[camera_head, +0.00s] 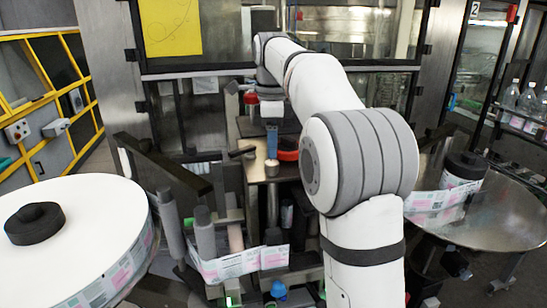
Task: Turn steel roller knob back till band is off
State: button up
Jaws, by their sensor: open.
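A small steel knob (271,168) stands on a flat brownish plate (257,178) in the middle of the machine. My gripper (272,150) hangs over it from the far end of my white arm, pointing down. One blue finger shows almost edge-on, just above and behind the knob. The gripper is open; I cannot tell whether a finger touches the knob. A printed label band (238,264) runs round grey rollers (205,235) at the lower middle. Whether it bears on a steel roller is hidden.
A red-orange ring-shaped part (287,155) lies right of the knob. A large white label reel (85,230) fills the lower left. A steel disc (490,215) stands at right, with a black hub (466,165). A dark bar (165,165) slants at left. My arm hides the right middle.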

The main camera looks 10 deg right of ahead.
aim_at(272, 162)
jog(key=shift+f, duration=2.4)
jog(key=c, duration=0.9)
jog(key=shift+d, duration=0.15)
jog(key=shift+c, duration=0.4)
jog(key=shift+n, duration=0.4)
